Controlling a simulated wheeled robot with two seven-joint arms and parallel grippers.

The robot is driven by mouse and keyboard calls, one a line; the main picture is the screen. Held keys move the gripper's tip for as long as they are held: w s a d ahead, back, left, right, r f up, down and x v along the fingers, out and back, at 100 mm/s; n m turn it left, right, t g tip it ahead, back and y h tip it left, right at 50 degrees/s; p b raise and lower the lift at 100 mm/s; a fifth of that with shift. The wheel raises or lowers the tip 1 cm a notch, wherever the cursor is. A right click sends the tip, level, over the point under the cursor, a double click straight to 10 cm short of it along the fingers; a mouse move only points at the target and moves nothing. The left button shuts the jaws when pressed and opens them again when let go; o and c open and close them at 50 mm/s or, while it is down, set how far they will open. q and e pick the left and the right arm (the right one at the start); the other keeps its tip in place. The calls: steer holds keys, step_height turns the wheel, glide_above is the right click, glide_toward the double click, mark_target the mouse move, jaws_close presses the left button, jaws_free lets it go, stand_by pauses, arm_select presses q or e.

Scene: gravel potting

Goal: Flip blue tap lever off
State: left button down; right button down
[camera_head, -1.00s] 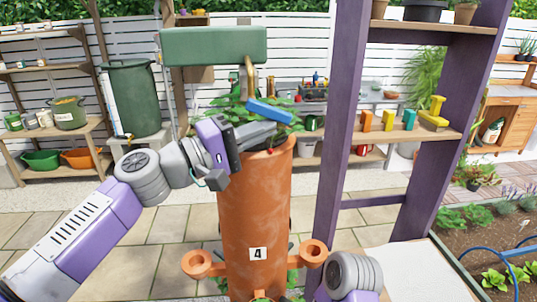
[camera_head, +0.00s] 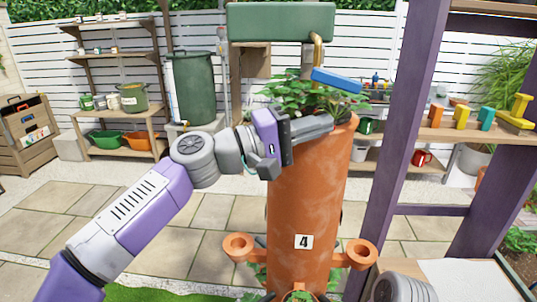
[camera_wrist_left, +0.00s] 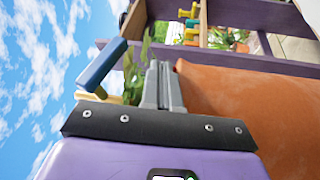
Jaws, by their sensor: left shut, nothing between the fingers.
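The blue tap lever (camera_head: 336,80) sticks out to the right, sloping slightly down, below the brass tap (camera_head: 317,45) and the green tank (camera_head: 280,22). It also shows in the left wrist view (camera_wrist_left: 101,66), left of the fingers. My left gripper (camera_head: 324,125) is shut and empty, with its fingers at the rim of the tall terracotta planter (camera_head: 308,190). The fingers are below the lever and apart from it. In the left wrist view the gripper (camera_wrist_left: 162,82) points past the planter's orange wall (camera_wrist_left: 240,105). My right gripper is out of view.
Leafy plants (camera_head: 290,95) fill the planter top around the fingers. A green barrel (camera_head: 192,88) stands behind on the left. Open paving lies left of the planter.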

arm_select(q)
steer(key=v, duration=0.9)
steer(key=shift+f, duration=0.25)
steer(key=shift+a, duration=0.1)
